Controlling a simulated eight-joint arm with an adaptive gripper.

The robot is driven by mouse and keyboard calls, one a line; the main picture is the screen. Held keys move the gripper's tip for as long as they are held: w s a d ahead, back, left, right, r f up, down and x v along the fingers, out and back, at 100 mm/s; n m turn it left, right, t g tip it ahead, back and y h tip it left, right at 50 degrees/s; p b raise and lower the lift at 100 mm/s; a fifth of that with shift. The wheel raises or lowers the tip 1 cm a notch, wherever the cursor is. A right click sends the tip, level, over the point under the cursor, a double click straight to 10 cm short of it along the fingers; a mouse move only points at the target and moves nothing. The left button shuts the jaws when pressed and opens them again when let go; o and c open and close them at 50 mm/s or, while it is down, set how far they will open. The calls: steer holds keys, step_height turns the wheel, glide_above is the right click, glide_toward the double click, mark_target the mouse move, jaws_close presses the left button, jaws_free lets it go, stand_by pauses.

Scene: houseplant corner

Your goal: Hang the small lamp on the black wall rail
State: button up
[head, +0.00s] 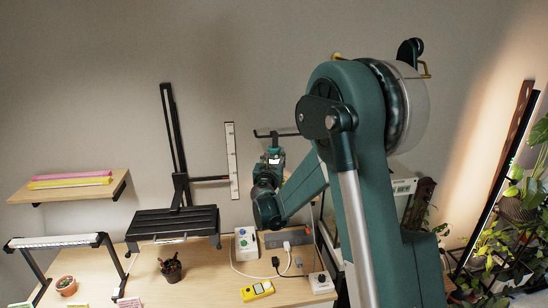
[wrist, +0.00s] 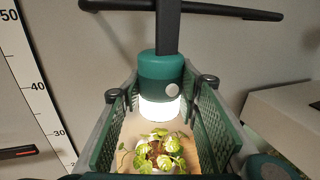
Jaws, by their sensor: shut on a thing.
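The small lamp (wrist: 161,75) has a dark green body, a pale round button and a lit white lower end. A black strap rises from its top. My gripper (wrist: 160,88) is shut on the lamp, one ribbed finger on each side. The black wall rail (wrist: 232,11) runs across the top of the wrist view, and the strap crosses in front of it. The strap's upper end is out of frame, so I cannot tell if it hooks the rail. In the head view, the lamp (head: 274,150) is upright just below the rail (head: 262,134).
A white ruler (head: 231,160) is left of the rail. A black stand (head: 173,222) is on the wooden desk (head: 215,275). A potted plant (wrist: 160,155) is lit below the lamp. Sockets and cables lie on the desk under my gripper. A shelf (head: 70,188) is at left.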

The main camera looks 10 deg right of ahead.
steer(key=shift+f+b, duration=0.25)
steer(key=shift+b, duration=0.2)
stand_by(1.1)
steer(key=o, duration=1)
steer(key=shift+o, duration=0.2)
steer(key=shift+s, duration=0.1)
steer(key=v, duration=1.1)
steer(key=shift+s+a, duration=0.15)
steer(key=shift+s, duration=0.25)
